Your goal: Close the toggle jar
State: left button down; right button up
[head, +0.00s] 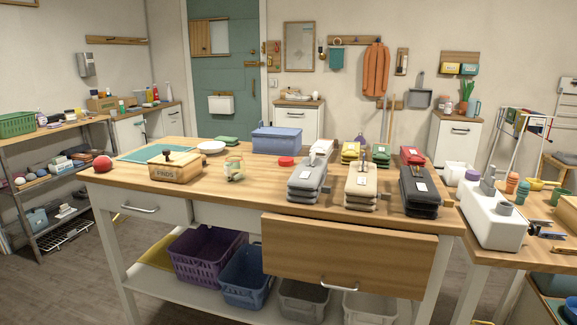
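A small pale green jar (234,171) with orange-tan parts stands on the wooden table top (245,190), near the front and left of the middle. It seems to be the toggle jar. It is too small in the picture to tell how its lid and clasp stand. Neither of my grippers is in the head view, and nothing is touching the jar.
A wooden box (176,171) stands left of the jar, and a red disc (286,161) lies to its right. Grey and beige stacked cases (306,181) stand further right. A front drawer (345,256) hangs open. Table around the jar is clear.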

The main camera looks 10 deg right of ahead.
aim_at(234, 165)
jog(key=u, duration=0.75)
jog(key=i, duration=1.1)
jog(key=z, duration=0.15)
